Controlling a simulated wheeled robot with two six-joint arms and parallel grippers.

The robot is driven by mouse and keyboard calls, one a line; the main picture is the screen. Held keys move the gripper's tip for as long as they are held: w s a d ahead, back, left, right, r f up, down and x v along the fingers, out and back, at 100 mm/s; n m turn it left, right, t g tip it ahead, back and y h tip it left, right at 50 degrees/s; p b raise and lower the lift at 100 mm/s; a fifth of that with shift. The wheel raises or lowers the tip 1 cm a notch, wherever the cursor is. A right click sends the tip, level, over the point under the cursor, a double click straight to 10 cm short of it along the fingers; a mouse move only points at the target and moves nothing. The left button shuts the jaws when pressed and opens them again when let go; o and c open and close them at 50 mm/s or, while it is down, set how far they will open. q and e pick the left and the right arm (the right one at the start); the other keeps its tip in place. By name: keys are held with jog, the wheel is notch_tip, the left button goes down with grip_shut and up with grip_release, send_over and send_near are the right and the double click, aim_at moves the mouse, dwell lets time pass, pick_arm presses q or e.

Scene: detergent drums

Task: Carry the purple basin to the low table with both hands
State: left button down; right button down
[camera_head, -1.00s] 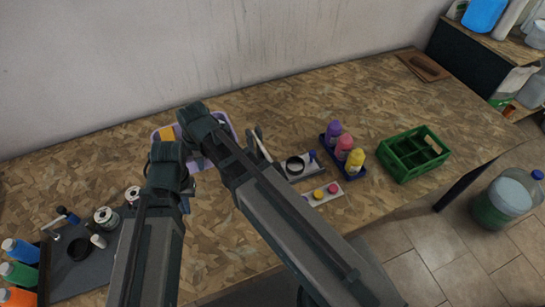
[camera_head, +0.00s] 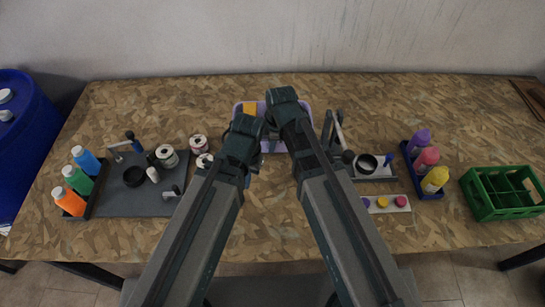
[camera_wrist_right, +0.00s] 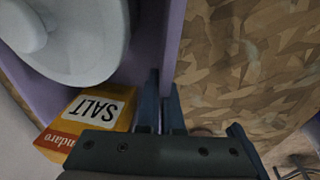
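The purple basin (camera_head: 305,106) stands on the wood-chip workbench near the wall, partly hidden behind my wrists. A yellow-orange salt box (camera_wrist_right: 92,112) and a grey round object (camera_wrist_right: 75,40) are inside it. The right wrist view shows the basin's wall (camera_wrist_right: 173,35) running between the fingers of my right gripper (camera_wrist_right: 162,88), which look closed on it. My right wrist is over the basin's middle in the head view. My left wrist is at its left front; the left fingers are hidden beneath it. I cannot make out a low table in the current views.
The workbench (camera_head: 400,95) holds a dark tray (camera_head: 120,200) with bottles at left, cans (camera_head: 167,155), a blue tray of bottles (camera_head: 410,165) and a green crate (camera_head: 480,205) at right. A blue drum (camera_head: 25,140) stands at far left. The bench's back strip is fairly clear.

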pick_arm(q)
jog(key=shift+f, duration=0.1)
pick_arm(e)
jog(key=shift+f, duration=0.1)
